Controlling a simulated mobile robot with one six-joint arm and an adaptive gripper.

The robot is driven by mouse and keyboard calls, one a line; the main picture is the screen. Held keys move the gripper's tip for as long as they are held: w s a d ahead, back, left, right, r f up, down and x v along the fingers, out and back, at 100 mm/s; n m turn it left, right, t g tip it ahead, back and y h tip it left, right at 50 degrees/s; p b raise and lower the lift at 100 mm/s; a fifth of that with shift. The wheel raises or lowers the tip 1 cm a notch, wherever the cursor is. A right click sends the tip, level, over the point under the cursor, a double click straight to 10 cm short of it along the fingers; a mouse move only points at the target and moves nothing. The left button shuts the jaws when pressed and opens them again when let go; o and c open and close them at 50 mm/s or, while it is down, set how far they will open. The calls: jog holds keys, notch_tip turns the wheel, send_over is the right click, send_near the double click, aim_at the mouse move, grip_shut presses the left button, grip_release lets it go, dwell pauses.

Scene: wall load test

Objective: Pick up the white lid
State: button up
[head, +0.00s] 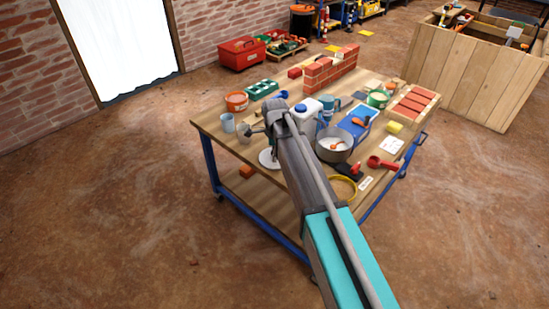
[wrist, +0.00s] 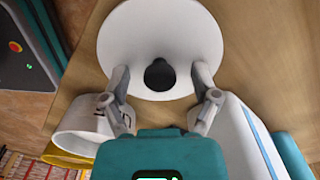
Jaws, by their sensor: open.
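The white lid (wrist: 160,30) is a round disc with a dark round knob (wrist: 160,75) at its middle. It lies over the wooden table in the wrist view. My gripper (wrist: 160,71) is open, with one finger on each side of the knob and a gap on both sides. The fingertips overlap the lid's near part in the picture; I cannot tell whether they touch it. In the head view the lid (head: 266,159) shows at the table's near left edge, partly hidden by my arm.
In the wrist view a white cup-like vessel (wrist: 80,122) stands close to the left finger and a white container (wrist: 238,140) close to the right. The wooden table (head: 212,120) also bears a metal pot (head: 334,150), a brick wall (head: 330,68) and a white jerrycan (head: 304,108).

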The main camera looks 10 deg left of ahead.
jog(key=shift+c, duration=0.3)
grip_shut()
jog(key=shift+r, duration=0.15)
notch_tip(320, 180, up, 2)
jog(key=p, duration=0.2)
jog(key=shift+r+p, duration=0.25)
jog(key=shift+p, duration=0.1)
jog(key=s+d+r+p, duration=0.2)
jog(key=s+r+p, duration=0.3)
jog(key=s, duration=0.1)
jog(key=s+d+r+p, duration=0.2)
jog(key=s+r+p, duration=0.3)
jog(key=s, duration=0.2)
jog(key=shift+d+r, duration=0.15)
jog(key=shift+d, duration=0.2)
jog(key=shift+s, duration=0.15)
